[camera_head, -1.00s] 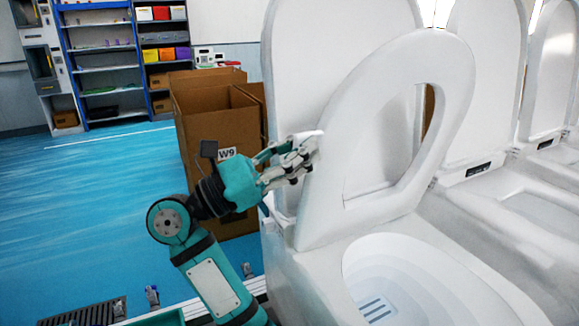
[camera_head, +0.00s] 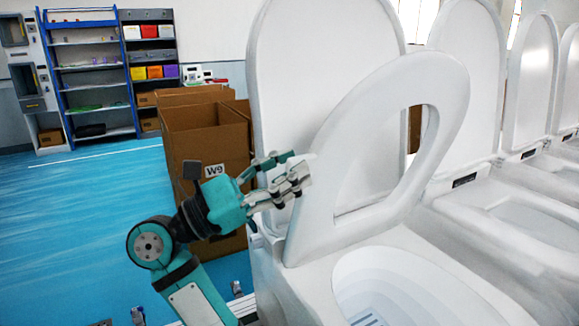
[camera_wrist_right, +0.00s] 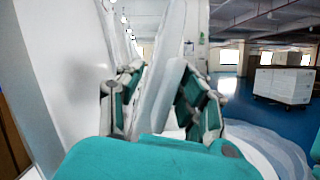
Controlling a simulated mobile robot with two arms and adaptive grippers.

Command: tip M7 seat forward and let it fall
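The white toilet seat (camera_head: 345,150) of the nearest toilet stands raised, leaning forward away from its upright lid (camera_head: 290,70). The bowl (camera_head: 400,285) below is open. No M7 label is readable. My right gripper (camera_head: 287,178) is at the seat's left edge, between lid and seat side. In the right wrist view, its two fingers (camera_wrist_right: 160,100) are spread apart with the seat edge (camera_wrist_right: 165,90) between them. Whether they touch it I cannot tell. My left gripper is not in view.
More white toilets with raised lids (camera_head: 470,80) stand in a row to the right. Cardboard boxes (camera_head: 205,135), one marked W9, stand behind the gripper. A shelf (camera_head: 90,75) is at the back left.

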